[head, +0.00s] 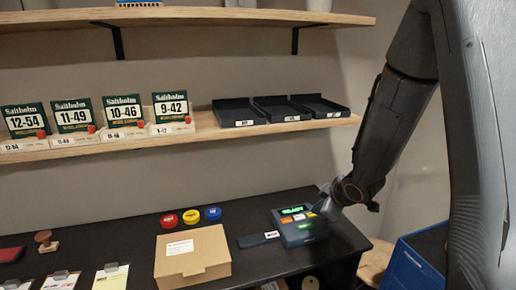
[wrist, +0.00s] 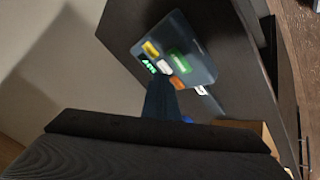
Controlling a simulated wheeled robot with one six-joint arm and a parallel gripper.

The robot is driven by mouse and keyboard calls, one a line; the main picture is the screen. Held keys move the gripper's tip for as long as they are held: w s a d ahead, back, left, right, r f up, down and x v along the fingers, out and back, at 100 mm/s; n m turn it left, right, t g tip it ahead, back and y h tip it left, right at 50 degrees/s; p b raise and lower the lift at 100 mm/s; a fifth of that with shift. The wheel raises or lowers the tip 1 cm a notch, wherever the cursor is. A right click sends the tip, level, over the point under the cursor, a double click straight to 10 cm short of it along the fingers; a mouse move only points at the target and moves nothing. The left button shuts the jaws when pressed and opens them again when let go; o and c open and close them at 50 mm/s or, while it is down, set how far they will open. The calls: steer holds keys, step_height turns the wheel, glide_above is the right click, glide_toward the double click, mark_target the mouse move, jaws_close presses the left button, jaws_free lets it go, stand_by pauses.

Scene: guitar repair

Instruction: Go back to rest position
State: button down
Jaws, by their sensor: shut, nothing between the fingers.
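My gripper (head: 328,207) is at the right end of the dark table, by the right side of a small grey-blue device (head: 300,228). The device has a lit green display and orange, white and green buttons. I cannot tell whether the fingers touch it. The gripper looks shut and empty. My arm comes down from the upper right. In the wrist view the device (wrist: 175,52) shows tilted, with the dark gripper parts below it.
A cardboard box (head: 193,256) and red, yellow and blue round tins (head: 191,216) stand on the table. A shelf (head: 220,132) above holds string packs (head: 121,110) and black trays (head: 285,110). A blue bin (head: 418,262) is at the lower right.

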steer(key=s+a+f+m+g+h+b, duration=0.1)
steer(key=s+m, duration=0.4)
steer(key=s, duration=0.6)
steer(key=s+a+f+m+g+h+b, duration=0.1)
steer(key=s+m+g+b, duration=0.3)
steer(key=s, duration=0.7)
steer(key=m+g, duration=0.1)
steer(key=m, duration=0.1)
steer(key=shift+a+m+b, duration=0.3)
steer(key=shift+a+b, duration=0.05)
steer(key=shift+a, duration=0.05)
